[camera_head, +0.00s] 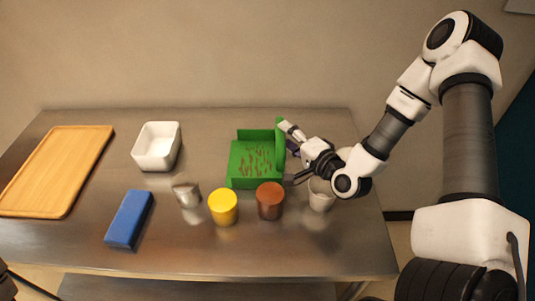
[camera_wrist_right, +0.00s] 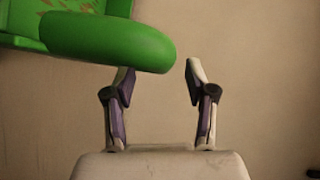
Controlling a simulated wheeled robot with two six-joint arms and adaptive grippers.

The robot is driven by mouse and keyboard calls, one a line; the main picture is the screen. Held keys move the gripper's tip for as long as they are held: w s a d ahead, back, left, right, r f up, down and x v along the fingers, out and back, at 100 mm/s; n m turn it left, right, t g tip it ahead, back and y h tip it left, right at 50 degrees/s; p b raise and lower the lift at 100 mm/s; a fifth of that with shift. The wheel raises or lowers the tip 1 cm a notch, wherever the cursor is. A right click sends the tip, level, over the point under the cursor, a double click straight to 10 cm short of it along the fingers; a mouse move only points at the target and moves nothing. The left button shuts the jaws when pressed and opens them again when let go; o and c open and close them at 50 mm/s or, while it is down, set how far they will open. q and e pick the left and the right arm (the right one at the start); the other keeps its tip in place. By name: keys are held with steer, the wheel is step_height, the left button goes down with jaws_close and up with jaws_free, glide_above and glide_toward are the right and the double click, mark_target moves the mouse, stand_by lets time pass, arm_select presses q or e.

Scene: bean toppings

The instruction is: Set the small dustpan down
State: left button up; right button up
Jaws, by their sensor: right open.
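The small dustpan (camera_head: 245,178) is green and sits at the middle of the steel table, with reddish-brown beans scattered in its pan. Its thick rounded handle (camera_head: 280,150) is on its right side. My right gripper (camera_head: 289,138) is open, right beside the handle. In the right wrist view the handle's rounded end (camera_wrist_right: 110,42) overlaps the left fingertip of the gripper (camera_wrist_right: 162,76), and the gap between the fingers looks mostly empty. I cannot tell whether finger and handle touch.
In front of the dustpan stand a metal cup (camera_head: 187,195), a yellow can (camera_head: 223,208), a brown can (camera_head: 270,201) and a white cup (camera_head: 320,195). A white bowl (camera_head: 157,147), blue block (camera_head: 129,219) and wooden tray (camera_head: 55,172) are to the left.

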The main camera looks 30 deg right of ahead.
steer(key=w, duration=0.4)
steer(key=shift+a+f, duration=0.1)
steer(key=shift+f, duration=0.05)
jaws_close()
